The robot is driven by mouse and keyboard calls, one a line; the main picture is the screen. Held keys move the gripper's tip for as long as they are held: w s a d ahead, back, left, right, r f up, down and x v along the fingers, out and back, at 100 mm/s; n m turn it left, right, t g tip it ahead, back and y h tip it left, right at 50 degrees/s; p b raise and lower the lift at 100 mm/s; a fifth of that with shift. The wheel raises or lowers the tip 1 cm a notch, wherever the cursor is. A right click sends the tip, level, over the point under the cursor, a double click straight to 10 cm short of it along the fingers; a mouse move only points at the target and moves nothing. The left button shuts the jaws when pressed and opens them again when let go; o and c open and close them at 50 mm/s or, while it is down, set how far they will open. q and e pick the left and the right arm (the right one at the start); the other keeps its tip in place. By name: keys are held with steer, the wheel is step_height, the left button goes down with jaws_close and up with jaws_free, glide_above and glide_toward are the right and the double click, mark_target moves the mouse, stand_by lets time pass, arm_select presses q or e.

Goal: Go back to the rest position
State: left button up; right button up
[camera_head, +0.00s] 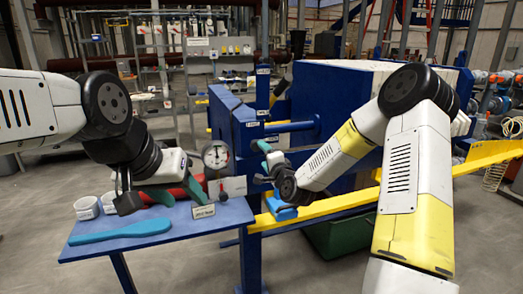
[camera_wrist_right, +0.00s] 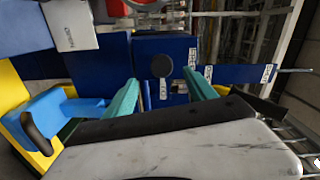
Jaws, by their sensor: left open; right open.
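My left gripper (camera_head: 172,196) hangs over the small blue side table (camera_head: 160,232), its teal fingers apart. A red tool (camera_head: 180,190) lies behind and between the fingers; I cannot tell whether they touch it. My right gripper (camera_head: 264,160) is in front of the blue filter press (camera_head: 232,120), partly hidden by its own wrist. In the right wrist view its teal fingers (camera_wrist_right: 162,95) are apart with nothing held between them. Blue press parts with white labels and a dark round knob (camera_wrist_right: 162,66) show beyond them.
A light blue paddle (camera_head: 120,232) and white cups (camera_head: 87,208) are on the table. A blue handle (camera_head: 279,206) sits by the yellow rail (camera_head: 330,204); it also shows in the right wrist view (camera_wrist_right: 50,115). A green bin (camera_head: 345,236) stands below the rail. Front floor is clear.

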steer(key=s+d+r+n+g+h, duration=0.1)
steer(key=s+d+r+n+g, duration=0.2)
steer(key=s, duration=0.9)
steer(key=s+d+r+n+g+h, duration=0.1)
steer(key=s+d+r+n+g, duration=0.2)
steer(key=s, duration=1)
steer(key=s+d+r+n+g+h, duration=0.1)
steer(key=s+d+r+n+g, duration=0.3)
steer(key=s, duration=0.9)
steer(key=d+n, duration=0.1)
steer(key=n, duration=0.1)
steer(key=shift+d+n+h, duration=0.15)
steer(key=shift+n+h, duration=0.15)
steer(key=shift+n, duration=0.1)
steer(key=shift+s, duration=0.1)
